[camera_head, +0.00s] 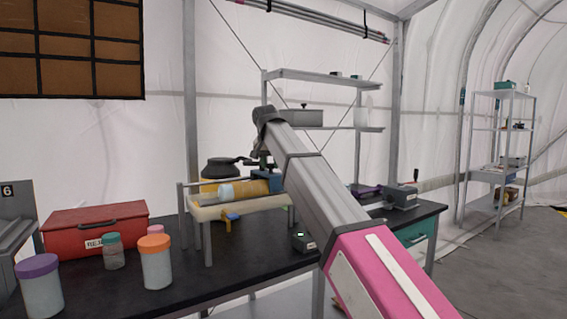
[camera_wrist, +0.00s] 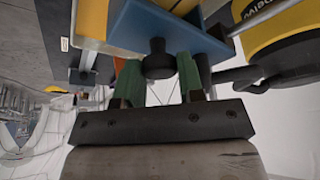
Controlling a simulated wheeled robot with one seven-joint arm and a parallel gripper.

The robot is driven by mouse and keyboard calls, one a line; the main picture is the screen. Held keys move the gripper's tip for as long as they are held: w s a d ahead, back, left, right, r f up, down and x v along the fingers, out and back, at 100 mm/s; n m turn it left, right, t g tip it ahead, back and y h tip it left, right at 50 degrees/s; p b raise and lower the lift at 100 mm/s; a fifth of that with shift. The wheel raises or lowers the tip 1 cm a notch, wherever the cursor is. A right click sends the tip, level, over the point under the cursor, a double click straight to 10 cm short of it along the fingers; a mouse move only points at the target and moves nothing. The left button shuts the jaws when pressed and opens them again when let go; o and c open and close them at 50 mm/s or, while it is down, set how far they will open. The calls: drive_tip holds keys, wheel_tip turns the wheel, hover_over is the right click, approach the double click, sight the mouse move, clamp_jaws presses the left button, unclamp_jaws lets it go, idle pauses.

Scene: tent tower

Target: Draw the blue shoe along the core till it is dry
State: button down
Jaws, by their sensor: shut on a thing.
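The blue shoe (camera_head: 263,179) sits against the right part of the core, a tan-yellow cylinder (camera_head: 245,189) with a pale blue-white end at its left. The core lies in a cream trough (camera_head: 220,212) on grey legs. My gripper (camera_wrist: 159,78) has its green fingers either side of a dark round knob (camera_wrist: 158,56) on the blue shoe, which also shows in the wrist view (camera_wrist: 205,42). The fingers are shut on this knob. In the head view my arm hides the right side of the shoe and trough. I cannot tell whether the core's surface is wet.
A yellow drum with a black top (camera_head: 221,168) stands close behind the trough. A red box (camera_head: 97,226), an orange-lidded jar (camera_head: 155,262) and a purple-lidded jar (camera_head: 40,288) stand at left. A small dark box (camera_head: 304,243) lies on the black bench right of the trough.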

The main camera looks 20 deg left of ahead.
drive_tip(key=shift+s+a, duration=0.3)
drive_tip(key=shift+s, duration=0.05)
drive_tip(key=c, duration=0.8)
unclamp_jaws()
drive_tip(key=shift+o, duration=0.2)
drive_tip(key=v, duration=1.1)
